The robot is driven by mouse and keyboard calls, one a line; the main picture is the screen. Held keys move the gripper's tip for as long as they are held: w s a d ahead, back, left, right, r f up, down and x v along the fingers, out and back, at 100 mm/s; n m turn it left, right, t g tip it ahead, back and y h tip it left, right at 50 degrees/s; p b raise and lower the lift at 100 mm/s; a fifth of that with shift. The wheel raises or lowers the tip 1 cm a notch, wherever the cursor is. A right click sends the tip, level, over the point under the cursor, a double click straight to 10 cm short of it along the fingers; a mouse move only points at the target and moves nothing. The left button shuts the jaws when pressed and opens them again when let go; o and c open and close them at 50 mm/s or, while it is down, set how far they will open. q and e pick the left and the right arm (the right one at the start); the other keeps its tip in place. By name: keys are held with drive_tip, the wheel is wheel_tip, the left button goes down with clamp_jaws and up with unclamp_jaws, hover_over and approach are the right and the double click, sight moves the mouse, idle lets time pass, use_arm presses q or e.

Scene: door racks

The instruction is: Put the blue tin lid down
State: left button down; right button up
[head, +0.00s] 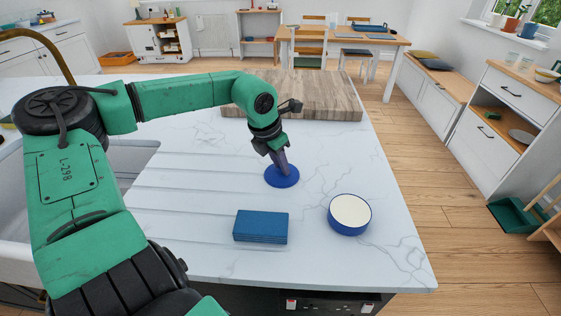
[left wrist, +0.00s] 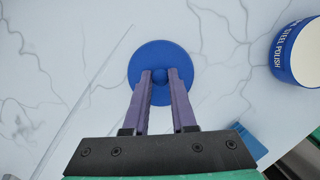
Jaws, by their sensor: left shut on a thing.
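The blue tin lid (head: 282,178) is a flat round disc with a small knob. It is at or just above the white marble worktop (head: 340,165); I cannot tell whether it touches. My left gripper (head: 283,170) points down and is shut on the lid's knob. The left wrist view shows the lid (left wrist: 160,90) with the two purple fingers (left wrist: 160,78) on either side of the knob. A blue and white tin (head: 350,214) stands open to the right; its wall in the left wrist view reads "STEEL POLISH" (left wrist: 290,48). My right gripper is not in view.
A blue block (head: 260,227) lies on the worktop in front of the lid. A thick wooden board (head: 310,95) lies behind. The sink (head: 125,165) is at the left. Clear marble surrounds the lid, and the worktop's right edge lies beyond the tin.

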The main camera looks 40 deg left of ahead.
use_arm(q)
drive_tip(key=shift+a+f+b, duration=0.1)
drive_tip(key=shift+f+b, duration=0.1)
drive_tip(key=shift+b, duration=0.1)
drive_tip(key=c, duration=0.8)
unclamp_jaws()
drive_tip(key=shift+r, duration=0.1)
drive_tip(key=shift+o, duration=0.3)
drive_tip(key=shift+r+p, duration=0.3)
drive_tip(key=shift+p, duration=0.05)
drive_tip(key=b+v, duration=0.1)
drive_tip(key=v, duration=1)
drive_tip(key=shift+r, duration=0.35)
